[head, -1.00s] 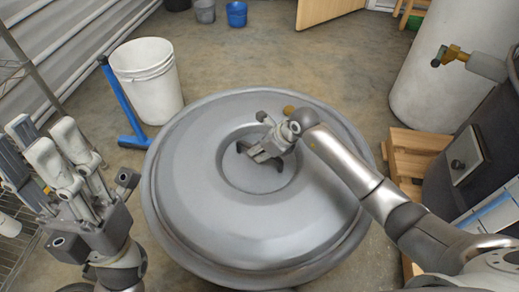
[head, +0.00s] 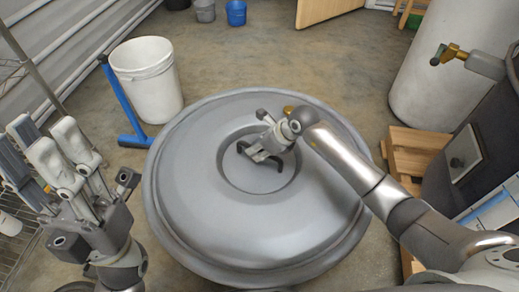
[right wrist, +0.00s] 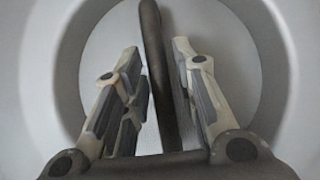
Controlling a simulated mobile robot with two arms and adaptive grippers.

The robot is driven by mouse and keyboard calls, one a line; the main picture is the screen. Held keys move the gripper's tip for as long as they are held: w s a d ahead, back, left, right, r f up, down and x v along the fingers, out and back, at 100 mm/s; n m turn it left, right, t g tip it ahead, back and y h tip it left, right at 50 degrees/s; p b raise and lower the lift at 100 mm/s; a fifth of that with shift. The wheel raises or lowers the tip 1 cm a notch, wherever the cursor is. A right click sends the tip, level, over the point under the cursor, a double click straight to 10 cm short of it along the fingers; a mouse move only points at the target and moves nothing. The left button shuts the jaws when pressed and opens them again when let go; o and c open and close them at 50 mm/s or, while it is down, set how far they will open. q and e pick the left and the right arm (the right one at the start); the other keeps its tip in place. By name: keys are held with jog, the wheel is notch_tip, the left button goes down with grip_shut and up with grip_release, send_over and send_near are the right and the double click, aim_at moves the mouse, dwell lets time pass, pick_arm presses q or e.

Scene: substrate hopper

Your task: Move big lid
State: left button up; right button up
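The big lid (head: 205,225) is a wide round grey disc with a recessed centre, lying in front of me in the head view. A dark bar handle (head: 243,148) crosses the recess. My right gripper (head: 258,152) is at the handle, reaching in from the right. In the right wrist view the handle (right wrist: 153,40) runs between the two fingers of my right gripper (right wrist: 160,60). A gap shows on the left of the bar, and the right finger is close to it. My left gripper (head: 42,140) is at the left, fingers apart and empty, away from the lid.
A white bucket (head: 147,80) and a blue-handled tool (head: 122,100) stand left behind the lid. A wooden pallet (head: 415,148) and a dark vessel (head: 490,150) are at the right. A wire shelf (head: 25,60) is at the left. Open floor lies behind the lid.

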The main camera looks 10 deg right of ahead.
jog(key=shift+o, duration=0.7)
jog(key=shift+s+f, duration=0.1)
jog(key=shift+s+d+f, duration=0.1)
jog(key=shift+s+f, duration=0.05)
jog(key=shift+f, duration=0.2)
jog(key=shift+s+d+r, duration=0.1)
jog(key=shift+d+r, duration=0.1)
jog(key=shift+r, duration=0.25)
jog(key=v, duration=1.1)
jog(key=shift+a+r, duration=0.1)
jog(key=shift+r, duration=0.15)
